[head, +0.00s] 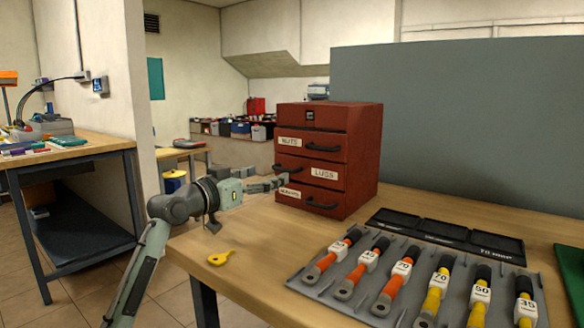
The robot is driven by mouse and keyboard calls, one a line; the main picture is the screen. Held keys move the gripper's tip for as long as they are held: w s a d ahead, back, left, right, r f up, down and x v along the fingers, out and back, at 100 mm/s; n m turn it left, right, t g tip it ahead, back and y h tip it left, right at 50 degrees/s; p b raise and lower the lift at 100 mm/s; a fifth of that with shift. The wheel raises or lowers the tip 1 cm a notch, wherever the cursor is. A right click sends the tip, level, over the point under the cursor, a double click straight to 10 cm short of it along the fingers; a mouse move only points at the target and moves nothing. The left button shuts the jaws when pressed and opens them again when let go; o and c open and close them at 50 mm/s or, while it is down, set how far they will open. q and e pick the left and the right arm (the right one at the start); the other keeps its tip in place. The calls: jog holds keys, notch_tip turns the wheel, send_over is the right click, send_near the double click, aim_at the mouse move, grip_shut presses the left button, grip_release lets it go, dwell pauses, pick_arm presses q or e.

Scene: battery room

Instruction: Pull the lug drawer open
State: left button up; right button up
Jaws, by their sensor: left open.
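A red drawer cabinet (363,158) stands on the wooden bench with three stacked drawers, all looking shut. The middle drawer is the lug drawer (306,171), labelled LUGS at its right, with a dark bar handle (290,169) at its left. My left gripper (283,181) reaches in from the left, its fingers open at the cabinet's left front, just below and beside that handle. I cannot tell whether the fingers touch the handle or the drawer front. My right gripper is not in view.
The NUTS drawer (313,138) is above; the bottom drawer (315,197) has a partly hidden label. A grey tray (310,281) of several numbered lugged cables and a black divided tray (447,234) lie to the right. A yellow key-shaped piece (221,258) lies near the bench's left edge.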

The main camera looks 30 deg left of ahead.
aim_at(281, 170)
pick_arm(q)
jog(key=w, duration=0.6)
jog(key=shift+d+p, duration=0.25)
jog(key=shift+p, duration=0.15)
jog(key=shift+w, duration=0.4)
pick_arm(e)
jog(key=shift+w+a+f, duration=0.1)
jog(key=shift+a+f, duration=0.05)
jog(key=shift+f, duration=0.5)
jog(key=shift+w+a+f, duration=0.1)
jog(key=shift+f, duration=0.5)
pick_arm(q)
jog(key=shift+c, duration=0.5)
